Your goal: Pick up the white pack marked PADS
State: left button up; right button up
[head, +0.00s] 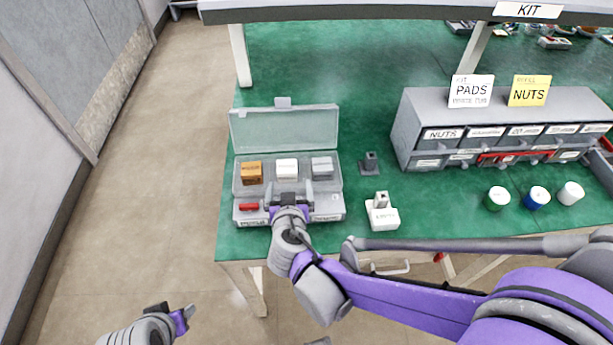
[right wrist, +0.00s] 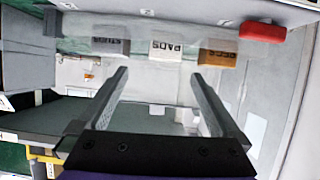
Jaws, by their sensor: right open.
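The white pack marked PADS (head: 287,168) sits in the open grey kit box (head: 237,187), between an orange-brown pack (head: 251,172) and a grey pack (head: 322,167). In the right wrist view the white pack (right wrist: 165,50) appears beyond the fingertips, with its lettering upside down. My right gripper (head: 289,190) is over the front of the kit box, open and empty, its fingers on either side of the line to the white pack and apart from it. My left gripper (head: 172,314) is low at the bottom left, away from the table; its jaw opening is unclear.
The box's clear lid (head: 284,129) stands raised behind the packs. A red piece (head: 249,207) lies in the front left compartment. A white pump-topped container (head: 382,216) and a small grey item (head: 369,163) stand to the right. A drawer unit (head: 425,107) is farther right.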

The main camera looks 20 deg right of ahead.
aim_at(287, 173)
jog(key=shift+w+a+f, duration=0.1)
jog(key=shift+w+a, duration=0.15)
jog(key=shift+w, duration=0.05)
jog(key=x, duration=0.5)
jog(key=shift+w+d+b, duration=0.1)
jog(key=shift+w+b, duration=0.15)
jog(key=shift+b, duration=0.05)
jog(key=shift+x, duration=2.65)
jog(key=shift+s+f, duration=0.1)
jog(key=c, duration=1.4)
